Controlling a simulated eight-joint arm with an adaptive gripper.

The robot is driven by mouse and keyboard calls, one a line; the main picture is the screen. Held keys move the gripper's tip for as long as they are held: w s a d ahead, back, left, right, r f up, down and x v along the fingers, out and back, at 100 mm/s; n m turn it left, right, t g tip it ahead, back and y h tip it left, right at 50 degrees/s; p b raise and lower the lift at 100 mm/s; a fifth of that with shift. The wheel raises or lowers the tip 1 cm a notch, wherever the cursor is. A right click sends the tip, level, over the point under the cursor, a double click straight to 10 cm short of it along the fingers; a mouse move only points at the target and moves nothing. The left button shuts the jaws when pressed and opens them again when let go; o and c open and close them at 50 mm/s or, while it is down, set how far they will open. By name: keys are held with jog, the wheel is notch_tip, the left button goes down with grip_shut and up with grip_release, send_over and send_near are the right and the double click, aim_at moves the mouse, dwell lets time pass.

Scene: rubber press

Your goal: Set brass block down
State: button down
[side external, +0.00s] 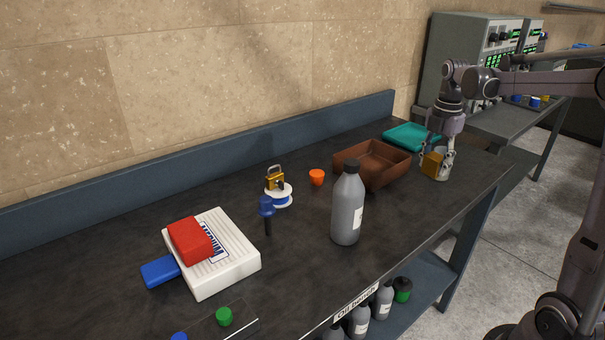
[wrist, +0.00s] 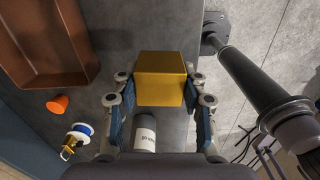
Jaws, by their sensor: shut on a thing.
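The brass block (wrist: 160,78) is a yellow-gold cube held between the two fingers of my gripper (wrist: 160,100) in the wrist view. In the side external view the brass block (side external: 433,162) is at the right end of the dark bench, just right of the brown tray. My gripper (side external: 438,165) points down there, shut on the block and partly covering it. The block is at or close above the bench top (side external: 405,215); I cannot tell whether it touches.
The brown tray (side external: 363,178) and a teal tray (side external: 412,129) are near the block. A grey bottle (side external: 347,212) stands in front. An orange cup (side external: 317,177), a padlock (side external: 275,181) on a spool, a screwdriver (side external: 267,208) and a white box (side external: 225,262) lie further left.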

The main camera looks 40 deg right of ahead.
jog(key=s+d, duration=0.2)
jog(key=s, duration=0.3)
send_over(401, 208)
jog(key=shift+n, duration=0.4)
notch_tip(401, 208, down, 7)
jog(key=shift+f, duration=2.1)
jog(key=shift+f, duration=0.15)
jog(key=c, duration=0.7)
grip_release()
jog(key=shift+c, duration=0.2)
